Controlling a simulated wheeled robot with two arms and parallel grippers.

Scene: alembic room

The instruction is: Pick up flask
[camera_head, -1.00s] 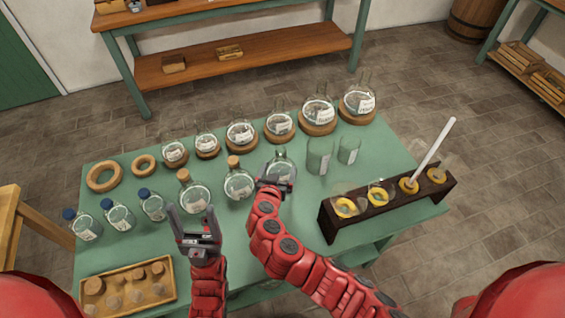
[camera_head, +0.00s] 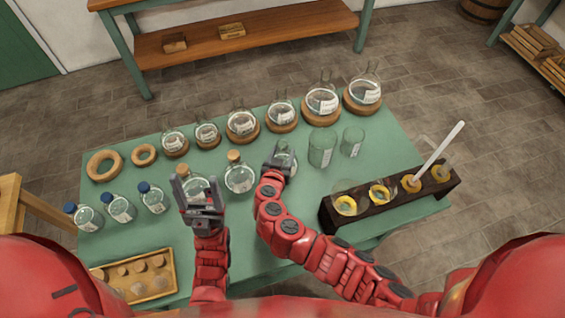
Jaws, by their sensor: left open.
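Several round glass flasks stand on the green table. My left gripper (camera_head: 196,185) is open, its two fingers pointing up the picture, in front of a round flask (camera_head: 192,187) that it partly covers. A corked flask (camera_head: 239,177) stands between my two grippers. A back row of flasks, such as the large one (camera_head: 364,91) at the right end, sits on cork rings.
Blue-capped bottles (camera_head: 119,207) stand at left, near a wooden tray of corks (camera_head: 171,270). Empty cork rings (camera_head: 104,165) lie behind them. Two beakers (camera_head: 322,148) and a dark rack (camera_head: 393,201) with a white rod (camera_head: 444,145) are at right. Some green tabletop (camera_head: 165,232) is bare.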

